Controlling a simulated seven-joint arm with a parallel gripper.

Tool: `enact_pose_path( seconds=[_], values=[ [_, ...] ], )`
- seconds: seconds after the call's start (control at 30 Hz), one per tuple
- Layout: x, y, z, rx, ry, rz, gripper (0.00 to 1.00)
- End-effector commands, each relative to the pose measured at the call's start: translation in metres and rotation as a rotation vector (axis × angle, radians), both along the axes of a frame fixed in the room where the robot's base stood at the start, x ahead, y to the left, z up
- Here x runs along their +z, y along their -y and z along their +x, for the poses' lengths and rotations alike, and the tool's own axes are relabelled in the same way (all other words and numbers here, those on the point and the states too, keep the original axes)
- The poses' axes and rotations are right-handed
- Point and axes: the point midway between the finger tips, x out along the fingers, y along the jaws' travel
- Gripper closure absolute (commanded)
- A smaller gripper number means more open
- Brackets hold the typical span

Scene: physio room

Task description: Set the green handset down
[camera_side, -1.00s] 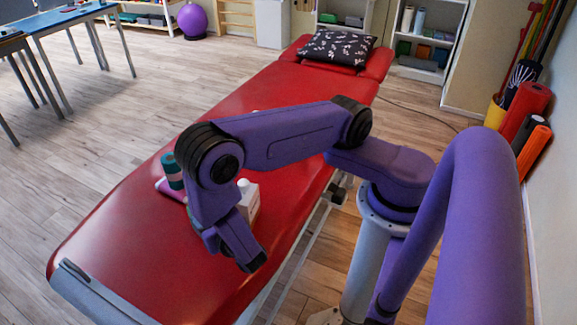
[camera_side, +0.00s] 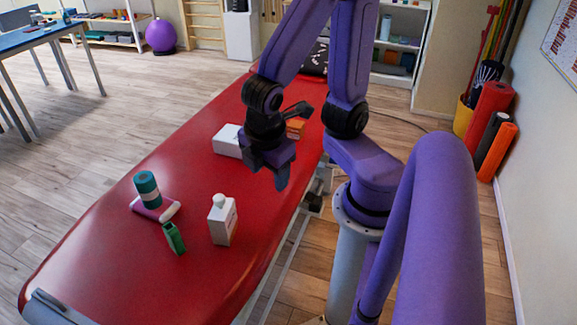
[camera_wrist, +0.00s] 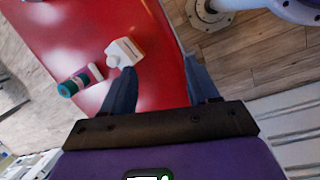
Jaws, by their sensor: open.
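The green handset (camera_side: 174,238) is on the red treatment table (camera_side: 120,262) in the side view, apart from my gripper. It looks roughly on end, leaning slightly. It stands just in front of a pink and white folded item (camera_side: 156,209) and left of a white bottle (camera_side: 222,220). My gripper (camera_side: 291,148) is open and empty, above the table's right side and well behind the handset. In the wrist view, my gripper (camera_wrist: 160,78) shows its two fingers wide apart with nothing between them. I cannot make out the handset in that view.
A teal roll (camera_side: 147,189) stands on the folded item. A white box (camera_side: 228,140) and an orange box (camera_side: 296,128) lie near my gripper. The front of the table is clear. The white bottle also shows in the wrist view (camera_wrist: 124,52).

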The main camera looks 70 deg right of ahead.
Motion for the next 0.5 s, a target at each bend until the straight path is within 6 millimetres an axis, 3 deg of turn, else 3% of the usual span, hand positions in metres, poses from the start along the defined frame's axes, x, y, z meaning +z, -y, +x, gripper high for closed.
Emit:
enact_pose_path(
  seconds=[0.2,0.5],
  values=[
    [0.022,-0.005,-0.035,-0.109,-0.055,0.233,0.4],
    [0.027,-0.007,-0.045,-0.134,-0.074,0.293,0.4]
  ],
)
